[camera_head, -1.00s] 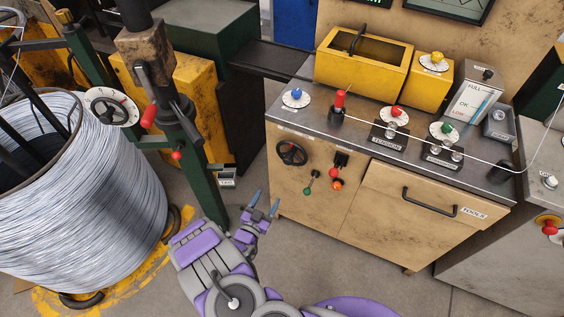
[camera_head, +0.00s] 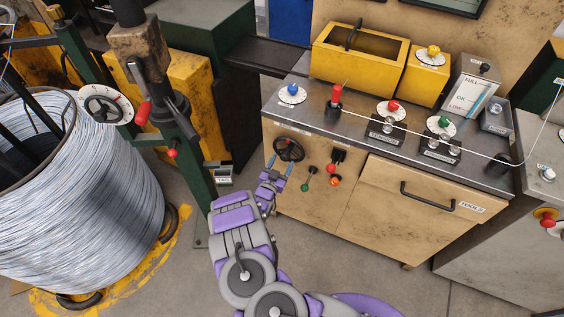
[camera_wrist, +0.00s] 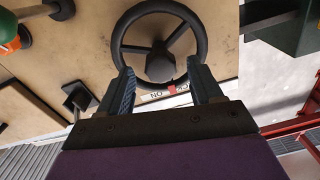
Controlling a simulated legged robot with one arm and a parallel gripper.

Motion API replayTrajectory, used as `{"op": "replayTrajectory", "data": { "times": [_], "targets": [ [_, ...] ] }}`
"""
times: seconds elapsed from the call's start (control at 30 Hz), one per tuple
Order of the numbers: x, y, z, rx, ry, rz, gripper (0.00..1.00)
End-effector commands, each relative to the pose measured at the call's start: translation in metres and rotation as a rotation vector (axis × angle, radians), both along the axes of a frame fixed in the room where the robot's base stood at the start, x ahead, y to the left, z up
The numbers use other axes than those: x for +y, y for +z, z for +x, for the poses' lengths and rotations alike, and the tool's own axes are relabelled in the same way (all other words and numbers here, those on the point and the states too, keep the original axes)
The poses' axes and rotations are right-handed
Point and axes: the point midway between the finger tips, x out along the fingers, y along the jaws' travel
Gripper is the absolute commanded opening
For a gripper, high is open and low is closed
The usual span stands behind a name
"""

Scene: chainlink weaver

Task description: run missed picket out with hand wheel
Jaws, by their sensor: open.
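The black hand wheel (camera_head: 289,149) is mounted on the front panel of the tan bench, at its left end. In the wrist view the hand wheel (camera_wrist: 157,15) fills the top middle, with three spokes and a dark hub. My gripper (camera_head: 279,165) is just below and in front of the wheel. In the wrist view my gripper (camera_wrist: 164,88) is open, its two blue fingers standing either side of the hub and overlapping the lower rim in the picture. I cannot tell whether they touch it. A small label strip with a red mark (camera_wrist: 172,91) shows below the hub. No picket can be made out.
Right of the wheel are a green-knobbed lever (camera_head: 305,183) and a red and orange control (camera_head: 332,173). A drawer with a black handle (camera_head: 428,198) is further right. A large wire coil (camera_head: 85,210) and a green post (camera_head: 190,170) stand left. The floor in front is clear.

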Motion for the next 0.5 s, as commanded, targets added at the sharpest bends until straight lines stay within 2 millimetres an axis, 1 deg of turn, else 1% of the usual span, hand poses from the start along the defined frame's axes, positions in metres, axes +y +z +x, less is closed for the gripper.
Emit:
{"op": "replayTrajectory", "data": {
  "times": [0.1, 0.2, 0.47, 0.5],
  "targets": [
    [-0.0024, 0.0007, 0.0090, -0.003, 0.002, -0.001, 0.65],
    [-0.0032, 0.0012, 0.0121, -0.004, 0.002, -0.001, 0.65],
    [-0.0034, 0.0010, 0.0127, -0.003, 0.002, -0.002, 0.65],
    [-0.0033, 0.0011, 0.0127, -0.003, 0.002, -0.001, 0.62]
  ]
}}
